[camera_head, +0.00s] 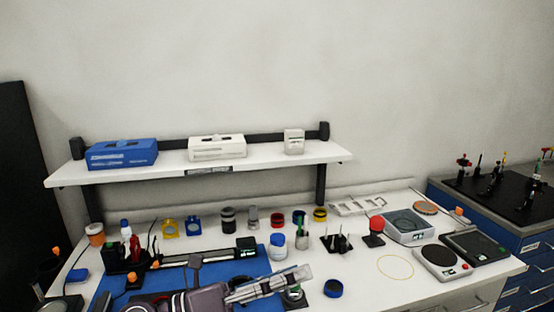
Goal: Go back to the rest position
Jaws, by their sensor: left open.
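My left gripper (303,282) is low in the head view, its arm coming in from the bottom edge. It is open and points right, over the front of the white bench (400,287) and the right edge of the blue mat (257,265). I see nothing held in it. A small round item (293,293) shows close by its fingertips; whether they touch I cannot tell. My right gripper is not in view.
A dark blue round item (333,288) sits just right of the gripper. A white-and-blue jar (278,247) stands behind it. Balances (442,262) stand at the right. A shelf (260,166) holds boxes above. Bare bench lies around a thin yellow ring (396,278).

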